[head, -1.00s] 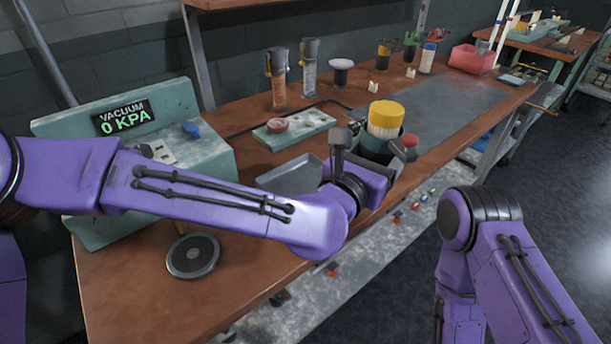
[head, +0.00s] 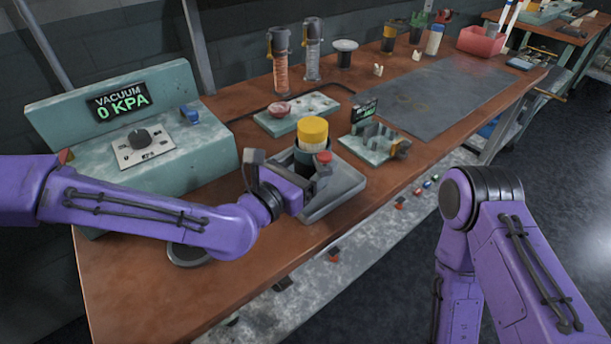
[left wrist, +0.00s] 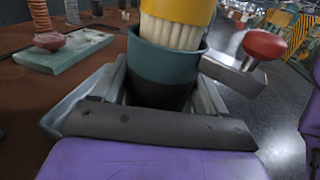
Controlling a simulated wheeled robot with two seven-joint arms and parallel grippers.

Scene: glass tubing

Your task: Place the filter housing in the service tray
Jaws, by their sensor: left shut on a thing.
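The filter housing (head: 313,133) is a dark teal cup with a pale ribbed filter and a yellow cap. It is upright, over the grey service tray (head: 347,188), as the head view shows. My left gripper (head: 312,172) is shut on the housing. In the left wrist view, the housing (left wrist: 168,58) stands between the fingers. A red knob (left wrist: 264,44) on a metal arm is at its right side. The housing's bottom is hidden, so I cannot tell whether it touches the tray. My right arm shows at the right of the head view, but its gripper is out of frame.
A teal vacuum panel (head: 130,150) reading 0 KPA stands at left. A teal fixture (head: 375,148) stands right of the tray. A dark mat (head: 430,98) lies farther right, mostly clear.

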